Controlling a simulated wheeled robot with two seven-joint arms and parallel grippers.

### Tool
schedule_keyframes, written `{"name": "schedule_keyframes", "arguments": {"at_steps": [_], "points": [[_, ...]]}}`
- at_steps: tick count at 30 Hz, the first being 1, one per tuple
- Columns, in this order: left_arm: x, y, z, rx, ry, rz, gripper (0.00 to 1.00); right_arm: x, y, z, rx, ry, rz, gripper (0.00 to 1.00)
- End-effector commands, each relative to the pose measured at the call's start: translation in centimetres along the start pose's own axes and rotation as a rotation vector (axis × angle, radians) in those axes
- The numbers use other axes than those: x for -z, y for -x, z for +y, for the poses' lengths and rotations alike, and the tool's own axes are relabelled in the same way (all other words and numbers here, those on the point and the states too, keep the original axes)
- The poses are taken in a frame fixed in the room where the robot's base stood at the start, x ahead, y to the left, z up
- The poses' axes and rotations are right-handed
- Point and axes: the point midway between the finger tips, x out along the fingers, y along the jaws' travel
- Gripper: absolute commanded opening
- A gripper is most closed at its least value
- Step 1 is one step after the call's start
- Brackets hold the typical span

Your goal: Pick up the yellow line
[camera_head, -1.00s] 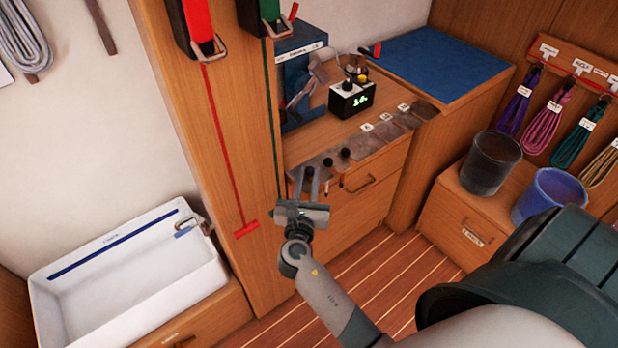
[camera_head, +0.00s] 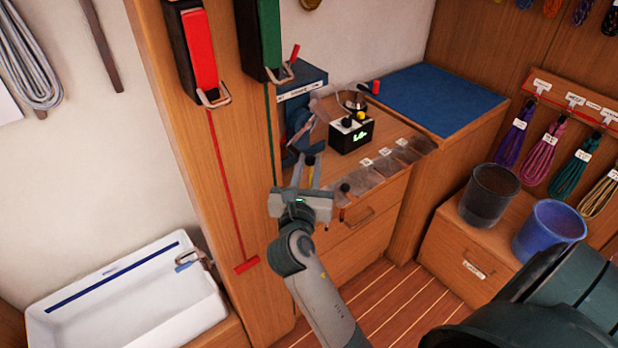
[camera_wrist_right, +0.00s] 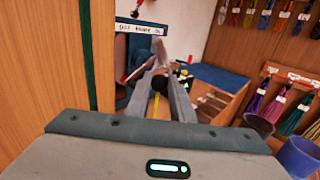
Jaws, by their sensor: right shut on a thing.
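A pale yellow coiled line (camera_head: 602,192) hangs at the right end of the row of coils, partly cut off by the frame edge. My right gripper (camera_head: 308,164) is in front of the workbench drawers, far to the left of that coil. It is shut on a slim yellow piece with a dark end, which shows between the fingers in the right wrist view (camera_wrist_right: 156,104). What this piece is exactly is not clear. My left gripper is not in view.
Purple, pink and green coils hang beside the yellow one on a wooden rack (camera_head: 570,98). A dark bucket (camera_head: 490,195) and a blue bucket (camera_head: 549,230) stand below. A small black device (camera_head: 351,132) sits on the bench.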

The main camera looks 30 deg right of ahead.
Motion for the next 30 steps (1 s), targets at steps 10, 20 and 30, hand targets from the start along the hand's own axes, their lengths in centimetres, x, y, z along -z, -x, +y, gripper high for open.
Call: {"name": "schedule_keyframes", "arguments": {"at_steps": [10,20,30], "points": [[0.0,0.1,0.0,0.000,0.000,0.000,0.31,-0.7,0.0,0.0,-0.001,0.001,0.000,0.00],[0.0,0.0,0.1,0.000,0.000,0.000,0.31,-0.7,0.1,0.0,-0.002,0.001,0.000,0.00],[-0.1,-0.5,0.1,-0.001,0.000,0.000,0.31,0.5,4.3,0.8,-0.202,0.007,0.000,0.00]]}}
